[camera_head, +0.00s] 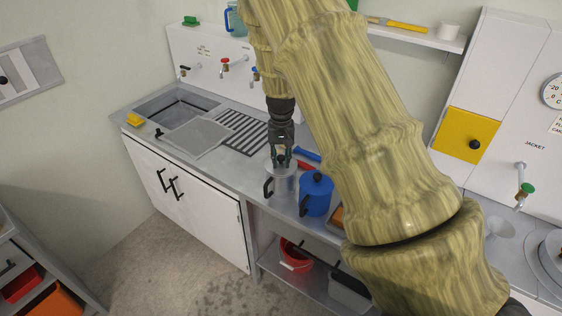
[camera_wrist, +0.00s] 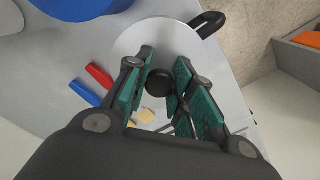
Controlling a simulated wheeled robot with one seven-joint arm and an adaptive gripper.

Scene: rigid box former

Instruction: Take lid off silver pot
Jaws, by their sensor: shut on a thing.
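The silver pot (camera_head: 285,186) stands upright on the grey counter, with a black side handle that also shows in the wrist view (camera_wrist: 208,23). Its round silver lid (camera_wrist: 150,38) has a black knob (camera_wrist: 160,83) and fills the middle of the wrist view. My gripper (camera_head: 281,160) points down over the pot. In the wrist view its green-padded fingers (camera_wrist: 165,90) are shut on the lid's knob. The fingers hide the lid's centre in the head view. I see no clear gap between lid and pot.
A blue pot (camera_head: 316,193) with a lid stands close to the right of the silver pot. Red (camera_wrist: 98,75) and blue (camera_wrist: 84,93) handle-like items lie beside it. The sink (camera_head: 178,105) and drainer are left. My arm hides the counter's right part.

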